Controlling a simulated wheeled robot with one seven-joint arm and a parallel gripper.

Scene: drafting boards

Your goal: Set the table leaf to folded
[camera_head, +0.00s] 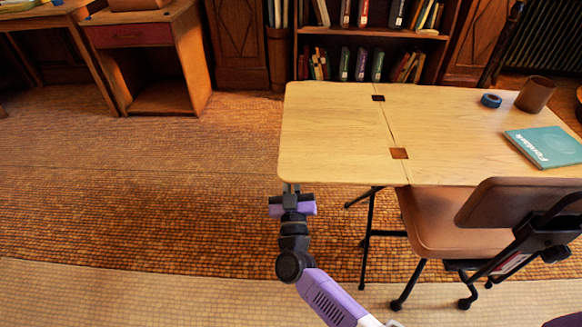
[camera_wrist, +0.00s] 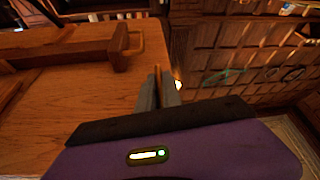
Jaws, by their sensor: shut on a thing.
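The table leaf (camera_head: 335,135) is the left section of a light wooden table. It lies level with the fixed top (camera_head: 445,115), with a seam and two dark square cut-outs between them. My gripper (camera_head: 291,188) is at the leaf's front left corner and shut on its edge. In the wrist view the gripper (camera_wrist: 160,85) has its fingers closed around the edge of a wooden panel, the leaf (camera_wrist: 70,85). A wooden bar and block show on that panel's face. The exact contact is partly hidden by the fingers.
A brown chair (camera_head: 440,225) stands at the table's front right. A teal book (camera_head: 545,146), a blue tape roll (camera_head: 491,100) and a brown cup (camera_head: 535,95) are on the fixed top. A bookcase (camera_head: 370,38) stands behind. Floor left of the leaf is clear.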

